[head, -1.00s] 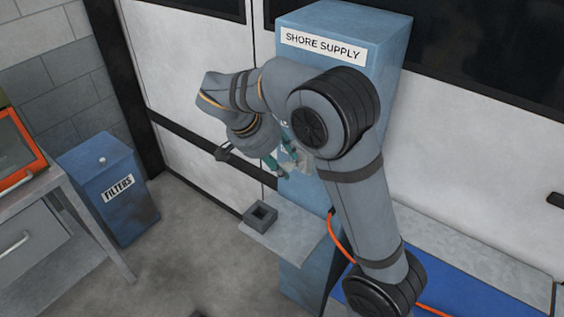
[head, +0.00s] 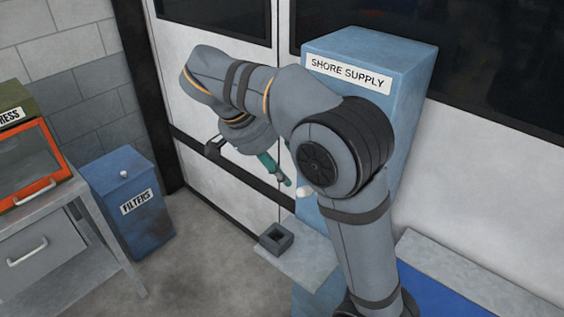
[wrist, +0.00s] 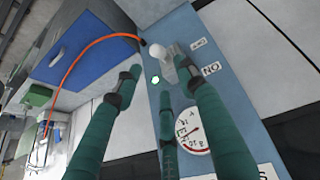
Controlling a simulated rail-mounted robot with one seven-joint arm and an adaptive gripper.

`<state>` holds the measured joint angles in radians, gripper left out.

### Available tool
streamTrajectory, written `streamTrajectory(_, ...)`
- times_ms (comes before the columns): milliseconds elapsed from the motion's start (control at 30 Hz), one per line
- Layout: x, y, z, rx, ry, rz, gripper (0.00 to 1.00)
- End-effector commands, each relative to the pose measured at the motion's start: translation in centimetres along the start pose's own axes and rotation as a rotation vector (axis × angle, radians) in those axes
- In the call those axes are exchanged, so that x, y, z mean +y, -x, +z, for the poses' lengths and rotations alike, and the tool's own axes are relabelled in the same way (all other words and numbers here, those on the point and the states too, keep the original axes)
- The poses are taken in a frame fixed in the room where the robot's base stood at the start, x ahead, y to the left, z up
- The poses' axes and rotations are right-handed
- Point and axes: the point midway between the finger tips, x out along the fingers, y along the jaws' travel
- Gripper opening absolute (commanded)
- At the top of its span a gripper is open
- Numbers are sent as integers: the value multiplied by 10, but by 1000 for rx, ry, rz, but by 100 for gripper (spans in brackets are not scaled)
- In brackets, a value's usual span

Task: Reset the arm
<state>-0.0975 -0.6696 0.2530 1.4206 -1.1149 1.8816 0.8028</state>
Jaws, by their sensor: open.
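My gripper (head: 274,168) has green fingers and is open and empty. In the head view it hangs at the end of my bent grey arm, just left of the blue shore supply cabinet (head: 345,78). In the wrist view my gripper (wrist: 157,82) has its fingers spread toward the cabinet face (wrist: 228,88), with nothing between them. My arm hides part of the cabinet front in the head view.
A grey shelf with a square dark socket block (head: 276,238) juts out below my gripper. A blue filters bin (head: 125,205) and a metal bench (head: 40,235) with an orange-framed box (head: 38,160) stand left. An orange hose (wrist: 85,50) runs to the cabinet in the wrist view.

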Motion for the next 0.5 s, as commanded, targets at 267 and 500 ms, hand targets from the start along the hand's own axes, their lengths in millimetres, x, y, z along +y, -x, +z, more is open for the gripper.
streamTrajectory(267,0,8,0,0,0,0,40)
streamTrajectory(500,0,8,0,0,-1,0,40)
